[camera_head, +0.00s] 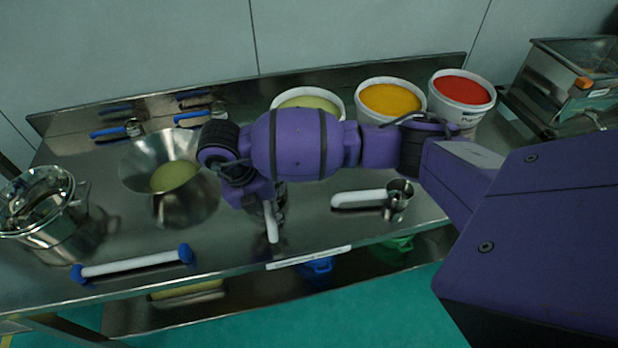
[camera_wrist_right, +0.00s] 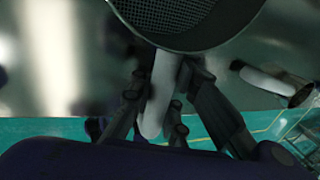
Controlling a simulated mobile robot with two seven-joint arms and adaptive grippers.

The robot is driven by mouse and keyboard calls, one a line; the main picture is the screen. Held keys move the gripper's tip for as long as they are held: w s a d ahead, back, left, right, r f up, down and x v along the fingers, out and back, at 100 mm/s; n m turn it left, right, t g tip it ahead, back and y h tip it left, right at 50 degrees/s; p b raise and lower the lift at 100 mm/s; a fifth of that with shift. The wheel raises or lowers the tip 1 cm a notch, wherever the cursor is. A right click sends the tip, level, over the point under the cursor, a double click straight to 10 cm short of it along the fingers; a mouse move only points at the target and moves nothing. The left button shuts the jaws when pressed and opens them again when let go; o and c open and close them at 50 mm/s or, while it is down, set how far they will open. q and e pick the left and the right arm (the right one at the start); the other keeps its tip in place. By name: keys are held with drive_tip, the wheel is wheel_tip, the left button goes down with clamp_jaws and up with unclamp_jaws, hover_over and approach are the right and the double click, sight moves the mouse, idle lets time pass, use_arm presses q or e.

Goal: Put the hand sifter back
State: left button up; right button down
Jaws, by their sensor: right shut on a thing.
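The hand sifter shows in the right wrist view as a round dark mesh (camera_wrist_right: 175,14) with a metal rim at the top, and a white handle (camera_wrist_right: 160,88) pointing down from it. My right gripper (camera_wrist_right: 165,90) is shut on this handle. In the head view, the white handle (camera_head: 271,222) sticks out below my right gripper (camera_head: 268,203), close to the table's front edge. The sifter's mesh is hidden behind my arm there, so I cannot tell whether it touches the table. My left gripper is not in view.
A metal bowl (camera_head: 138,168) with yellow-green contents and a pot (camera_head: 48,222) stand left. A white-handled scoop (camera_head: 360,198) lies right. White tubs with green, yellow (camera_head: 390,98) and red (camera_head: 462,90) contents stand behind. A white bar with blue ends (camera_head: 135,264) lies front left.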

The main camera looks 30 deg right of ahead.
drive_tip(key=shift+f, duration=0.6)
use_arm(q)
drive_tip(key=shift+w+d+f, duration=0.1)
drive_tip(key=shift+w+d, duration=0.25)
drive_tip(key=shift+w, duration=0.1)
use_arm(e)
drive_tip(key=shift+w+r, duration=0.1)
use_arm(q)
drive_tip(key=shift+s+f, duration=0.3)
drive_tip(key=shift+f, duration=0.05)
use_arm(e)
drive_tip(key=shift+f, duration=0.25)
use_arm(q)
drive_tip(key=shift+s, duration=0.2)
use_arm(e)
drive_tip(key=c, duration=1.9)
unclamp_jaws()
drive_tip(key=shift+o, duration=1.3)
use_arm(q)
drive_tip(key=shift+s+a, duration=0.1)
use_arm(e)
drive_tip(key=shift+o, duration=0.4)
